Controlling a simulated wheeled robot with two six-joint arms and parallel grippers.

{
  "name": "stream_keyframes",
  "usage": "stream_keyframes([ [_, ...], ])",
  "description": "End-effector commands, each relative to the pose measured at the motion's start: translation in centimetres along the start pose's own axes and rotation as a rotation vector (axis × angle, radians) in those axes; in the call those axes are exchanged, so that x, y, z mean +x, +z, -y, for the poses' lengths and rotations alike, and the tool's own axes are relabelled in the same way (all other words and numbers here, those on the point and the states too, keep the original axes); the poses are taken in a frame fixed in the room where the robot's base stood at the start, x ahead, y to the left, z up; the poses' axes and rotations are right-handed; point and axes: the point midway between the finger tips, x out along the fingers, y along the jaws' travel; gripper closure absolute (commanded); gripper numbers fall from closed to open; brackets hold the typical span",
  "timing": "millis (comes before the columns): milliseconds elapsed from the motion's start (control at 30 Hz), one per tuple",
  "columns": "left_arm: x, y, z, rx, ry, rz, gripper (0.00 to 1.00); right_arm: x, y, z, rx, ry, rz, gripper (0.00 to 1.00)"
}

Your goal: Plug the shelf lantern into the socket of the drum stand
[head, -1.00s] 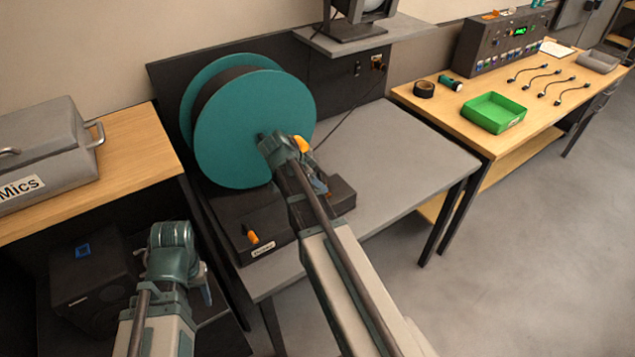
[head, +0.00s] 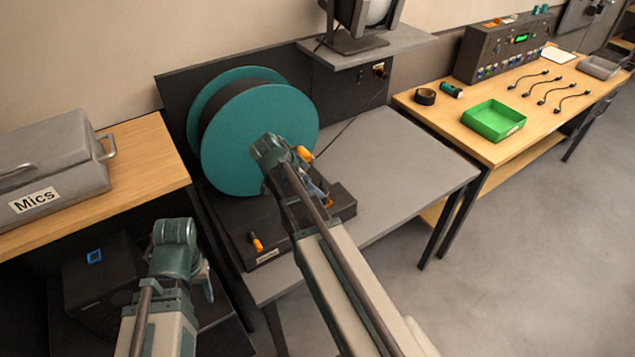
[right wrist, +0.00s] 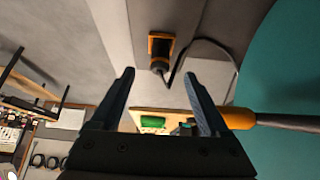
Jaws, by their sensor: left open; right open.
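The drum stand (head: 225,225) has a large teal drum (head: 235,155) and a dark base with an orange lever. The shelf lantern (head: 350,42) stands on the grey wall shelf, its top cut off. An orange-edged outlet (head: 379,70) is on the panel below; the right wrist view shows an orange-framed outlet with a black plug (right wrist: 159,58) and cable. My right gripper (right wrist: 158,82) is open and empty, in front of the drum stand; its arm hides part of the base. My left gripper (head: 207,285) is open, pointing down at lower left. I cannot make out the stand's socket.
A grey case labelled Mics (head: 50,175) sits on the left wooden bench. A green tray (head: 493,121) and several short cables lie on the right bench. The grey table (head: 410,160) is clear right of the stand.

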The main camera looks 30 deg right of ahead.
Motion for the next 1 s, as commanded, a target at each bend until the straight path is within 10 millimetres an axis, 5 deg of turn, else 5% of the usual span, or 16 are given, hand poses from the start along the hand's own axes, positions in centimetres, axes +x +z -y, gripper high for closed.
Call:
stream_keyframes([
  [100,-2.7,0.2,0.3,0.000,0.000,0.000,0.48,-3.0,-0.4,0.0,-0.003,0.000,0.000,0.21],
  [400,-5.9,0.3,0.6,0.001,0.000,0.000,0.48,-6.9,-0.2,0.0,-0.001,0.000,0.001,0.21],
  [1000,-6.7,0.4,0.6,0.001,0.000,0.000,0.48,-8.0,0.2,-0.1,-0.008,0.000,0.003,0.21],
])
